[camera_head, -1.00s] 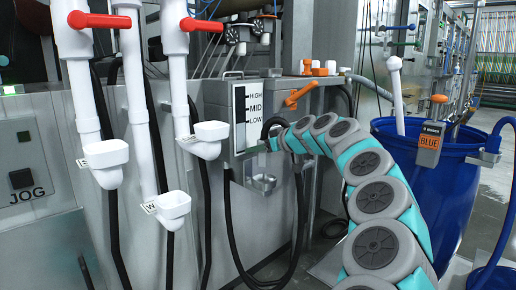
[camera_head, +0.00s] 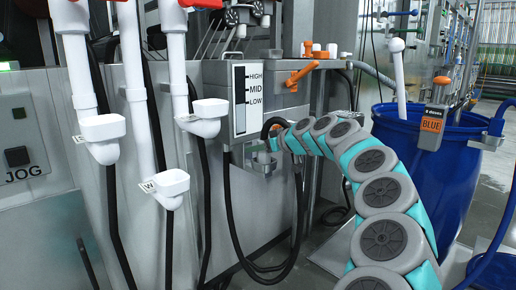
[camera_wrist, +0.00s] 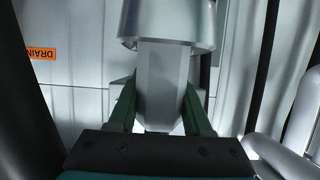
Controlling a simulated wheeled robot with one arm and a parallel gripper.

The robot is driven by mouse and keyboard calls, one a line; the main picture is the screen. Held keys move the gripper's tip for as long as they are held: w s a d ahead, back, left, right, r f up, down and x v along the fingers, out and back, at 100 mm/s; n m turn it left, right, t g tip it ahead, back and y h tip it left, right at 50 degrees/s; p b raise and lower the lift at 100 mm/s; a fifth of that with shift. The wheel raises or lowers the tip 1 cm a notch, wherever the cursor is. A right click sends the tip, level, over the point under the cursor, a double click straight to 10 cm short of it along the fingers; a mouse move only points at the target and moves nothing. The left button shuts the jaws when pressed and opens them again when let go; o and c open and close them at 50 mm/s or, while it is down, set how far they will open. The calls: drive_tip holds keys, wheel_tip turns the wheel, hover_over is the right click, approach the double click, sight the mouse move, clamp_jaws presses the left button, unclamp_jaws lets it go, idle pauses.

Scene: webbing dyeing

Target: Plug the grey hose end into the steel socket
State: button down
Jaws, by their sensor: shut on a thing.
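My gripper (camera_wrist: 158,105) is shut on the grey hose end (camera_wrist: 164,85), a faceted grey body between its two dark green fingers. A wide, shiny metal cylinder (camera_wrist: 168,25) adjoins its top; I cannot tell whether it belongs to the hose end or the socket. In the head view the hose end (camera_head: 264,157) points down at the steel socket (camera_head: 266,169) on the bracket below the level gauge. Whether it is inside or just above is too small to tell.
The level gauge (camera_head: 246,97) and an orange lever (camera_head: 302,75) are just above. White pipes with cups (camera_head: 103,128) and red handles stand to the left. A blue barrel (camera_head: 456,170) stands to the right. An orange DRAIN label (camera_wrist: 41,54) is on the panel behind.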

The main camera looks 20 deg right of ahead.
drive_tip(key=shift+f, duration=0.3)
drive_tip(key=shift+c, duration=1.3)
unclamp_jaws()
drive_tip(key=v, duration=0.8)
